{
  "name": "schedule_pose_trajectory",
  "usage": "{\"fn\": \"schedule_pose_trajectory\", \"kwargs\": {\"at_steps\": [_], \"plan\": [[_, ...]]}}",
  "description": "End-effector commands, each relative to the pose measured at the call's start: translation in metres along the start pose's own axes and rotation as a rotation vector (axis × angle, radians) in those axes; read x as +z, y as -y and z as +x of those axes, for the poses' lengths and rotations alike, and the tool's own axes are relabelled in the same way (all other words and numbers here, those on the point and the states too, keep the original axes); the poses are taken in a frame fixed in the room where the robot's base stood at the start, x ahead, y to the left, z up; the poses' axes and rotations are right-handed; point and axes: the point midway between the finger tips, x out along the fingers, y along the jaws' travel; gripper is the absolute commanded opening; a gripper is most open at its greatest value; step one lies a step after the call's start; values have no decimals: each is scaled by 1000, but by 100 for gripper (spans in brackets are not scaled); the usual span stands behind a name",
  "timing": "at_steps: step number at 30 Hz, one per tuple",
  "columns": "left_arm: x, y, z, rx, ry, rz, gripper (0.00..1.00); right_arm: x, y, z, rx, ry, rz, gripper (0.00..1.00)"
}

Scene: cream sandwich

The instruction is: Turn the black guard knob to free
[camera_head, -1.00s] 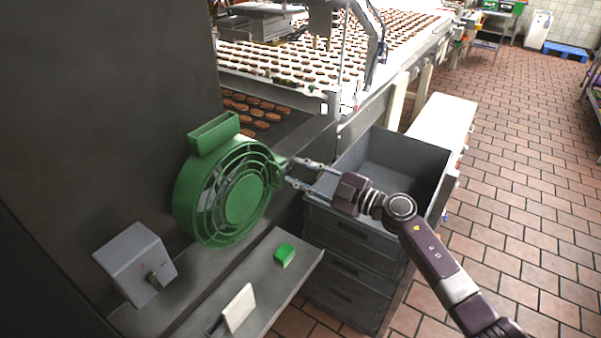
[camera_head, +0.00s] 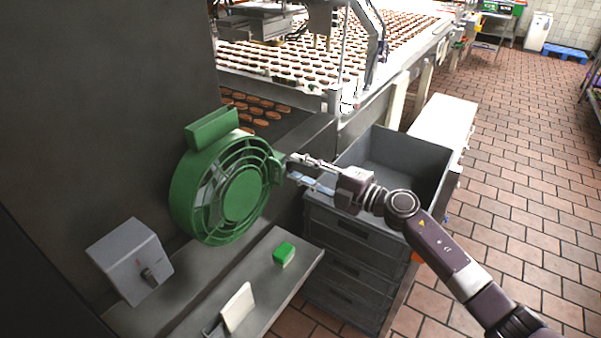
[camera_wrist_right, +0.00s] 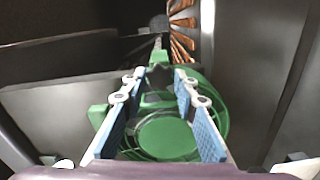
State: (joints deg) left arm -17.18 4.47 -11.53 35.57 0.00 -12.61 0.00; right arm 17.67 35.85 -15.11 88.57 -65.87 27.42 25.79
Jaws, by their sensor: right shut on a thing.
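The green round guard (camera_head: 242,194) with its grille stands upright against the dark wall at the left. My right gripper (camera_head: 284,172) reaches in from the right and its fingertips are at the guard's right rim. In the right wrist view, the black knob (camera_wrist_right: 158,78) shows between the fingertips of my right gripper (camera_wrist_right: 155,76), which is shut on it, with the green guard (camera_wrist_right: 166,140) behind. In the head view the knob is mostly hidden by the fingers, so its turn position cannot be read. My left gripper is not in view.
A grey box with a dark switch (camera_head: 130,260) is at lower left. A grey shelf (camera_head: 215,290) holds a green block (camera_head: 284,253) and a white card (camera_head: 239,307). A grey crate (camera_head: 385,160) stands under my arm; behind runs a conveyor (camera_head: 290,85) with brown biscuits.

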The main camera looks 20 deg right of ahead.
Motion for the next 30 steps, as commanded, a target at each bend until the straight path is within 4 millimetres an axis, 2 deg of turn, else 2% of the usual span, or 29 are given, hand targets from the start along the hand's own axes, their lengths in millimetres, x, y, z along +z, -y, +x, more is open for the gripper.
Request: {"fn": "schedule_pose_trajectory", "kwargs": {"at_steps": [18,30], "plan": [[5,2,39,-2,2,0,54,0,4,0,-2,-2,-584,3],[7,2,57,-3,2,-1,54,0,4,0,-2,-3,-865,3]]}}
